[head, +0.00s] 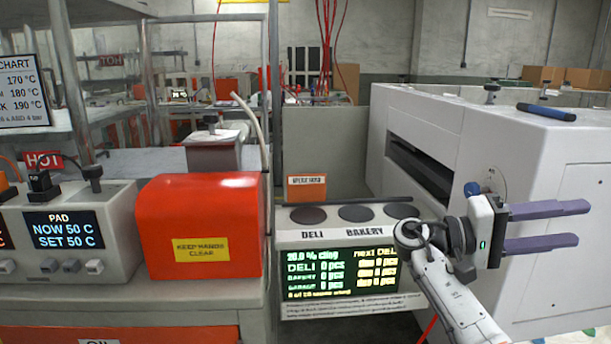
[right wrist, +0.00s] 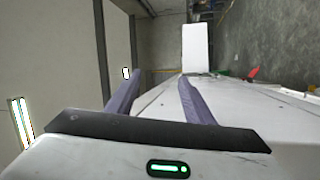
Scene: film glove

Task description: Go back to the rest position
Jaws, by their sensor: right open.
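My right gripper (head: 546,226) is at the right side of the head view, in front of the large white machine's side. Its two purple fingers point right and stand apart, with nothing between them. In the right wrist view the fingers (right wrist: 155,95) also show apart and empty, with pale flat surfaces beyond them. My left gripper is not in view.
The large white machine (head: 540,145) has a dark slot and a blue-handled tool (head: 546,111) on top. Left of it are a panel with DELI and BAKERY pads (head: 340,235), a red KEEP HANDS CLEAR box (head: 205,205) and a PAD controller (head: 70,265).

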